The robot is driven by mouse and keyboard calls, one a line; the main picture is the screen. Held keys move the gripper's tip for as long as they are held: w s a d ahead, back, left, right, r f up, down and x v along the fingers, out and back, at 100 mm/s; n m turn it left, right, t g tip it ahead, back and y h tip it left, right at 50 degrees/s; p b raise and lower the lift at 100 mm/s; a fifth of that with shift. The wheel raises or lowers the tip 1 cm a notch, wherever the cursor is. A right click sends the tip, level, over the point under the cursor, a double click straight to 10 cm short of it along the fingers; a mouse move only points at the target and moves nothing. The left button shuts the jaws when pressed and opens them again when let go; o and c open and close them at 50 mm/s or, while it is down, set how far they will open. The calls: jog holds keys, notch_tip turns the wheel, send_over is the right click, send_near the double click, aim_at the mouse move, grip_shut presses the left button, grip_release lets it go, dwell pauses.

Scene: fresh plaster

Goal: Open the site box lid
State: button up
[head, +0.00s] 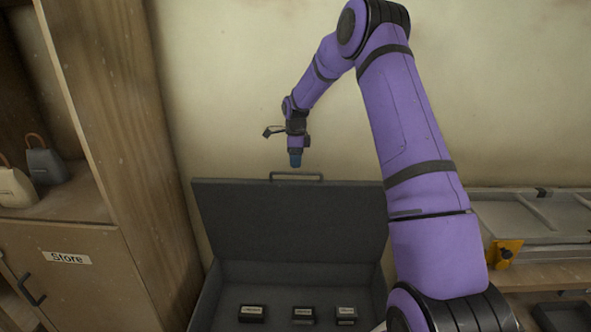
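The dark grey site box (274,272) stands against the plaster wall in the head view. Its lid (285,218) is raised and stands up at the back, with the inside of the box showing. A bar handle (296,175) sits on the lid's top edge. My purple arm hides the box's right side.
Several small labelled dark cases, one of them at the left (252,313), lie in the box. A wooden cabinet (125,130) marked Store stands close on the left, with bags on its shelf. A bench with a metal tray (545,217) is at right.

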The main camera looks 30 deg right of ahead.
jog(key=shift+s+f, duration=0.1)
jog(key=shift+f, duration=1.7)
jog(key=shift+c, duration=0.5)
jog(key=shift+a, duration=0.1)
grip_shut()
